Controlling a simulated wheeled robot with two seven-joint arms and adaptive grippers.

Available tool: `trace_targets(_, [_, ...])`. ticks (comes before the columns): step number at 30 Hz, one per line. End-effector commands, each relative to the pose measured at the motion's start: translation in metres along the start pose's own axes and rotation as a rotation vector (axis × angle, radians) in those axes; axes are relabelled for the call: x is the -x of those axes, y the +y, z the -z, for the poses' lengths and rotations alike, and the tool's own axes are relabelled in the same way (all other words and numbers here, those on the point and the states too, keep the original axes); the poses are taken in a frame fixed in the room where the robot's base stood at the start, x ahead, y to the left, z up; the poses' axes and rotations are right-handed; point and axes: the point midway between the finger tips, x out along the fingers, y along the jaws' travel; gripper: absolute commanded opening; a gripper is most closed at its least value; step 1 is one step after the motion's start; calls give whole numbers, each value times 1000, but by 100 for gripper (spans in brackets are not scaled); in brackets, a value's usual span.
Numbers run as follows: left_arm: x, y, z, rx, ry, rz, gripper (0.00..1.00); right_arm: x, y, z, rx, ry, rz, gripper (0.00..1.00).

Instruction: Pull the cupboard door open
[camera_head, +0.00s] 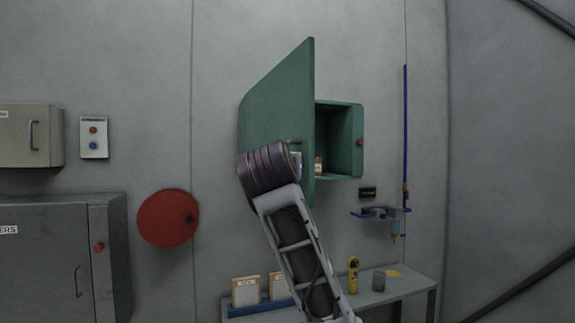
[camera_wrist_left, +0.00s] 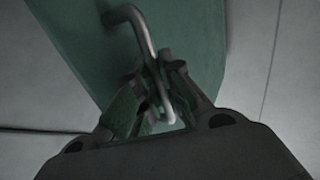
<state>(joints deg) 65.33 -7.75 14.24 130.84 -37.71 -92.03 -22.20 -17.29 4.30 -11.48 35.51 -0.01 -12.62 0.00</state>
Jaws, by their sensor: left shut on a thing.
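The green cupboard (camera_head: 347,132) hangs on the wall. Its green door (camera_head: 282,98) stands well open, swung out to the left, so part of the inside shows. In the left wrist view the door (camera_wrist_left: 205,45) is behind a bent metal handle (camera_wrist_left: 140,28). My left gripper (camera_wrist_left: 156,74) is shut on this handle, with a finger on either side of it. In the head view my left wrist covers most of the gripper and the door's lower part. My right gripper is in neither view.
A small item (camera_head: 318,165) shows inside the cupboard. Below is a bench (camera_head: 410,284) with boxes, a yellow device (camera_head: 353,274) and a grey cup (camera_head: 379,281). A red disc (camera_head: 166,218) and a switch box (camera_head: 94,137) are on the wall at left.

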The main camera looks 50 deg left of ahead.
Motion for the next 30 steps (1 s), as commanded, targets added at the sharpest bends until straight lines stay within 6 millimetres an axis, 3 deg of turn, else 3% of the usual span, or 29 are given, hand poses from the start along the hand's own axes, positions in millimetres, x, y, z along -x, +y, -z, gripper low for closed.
trace_targets(17, [0,-1,2,4,6,-15,0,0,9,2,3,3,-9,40])
trace_targets(18, [0,-1,2,4,6,-15,15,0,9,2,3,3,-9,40])
trace_targets(22, [0,-1,1,3,5,-14,31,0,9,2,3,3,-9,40])
trace_targets(30, [-1,-1,1,1,3,-14,32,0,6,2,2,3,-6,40])
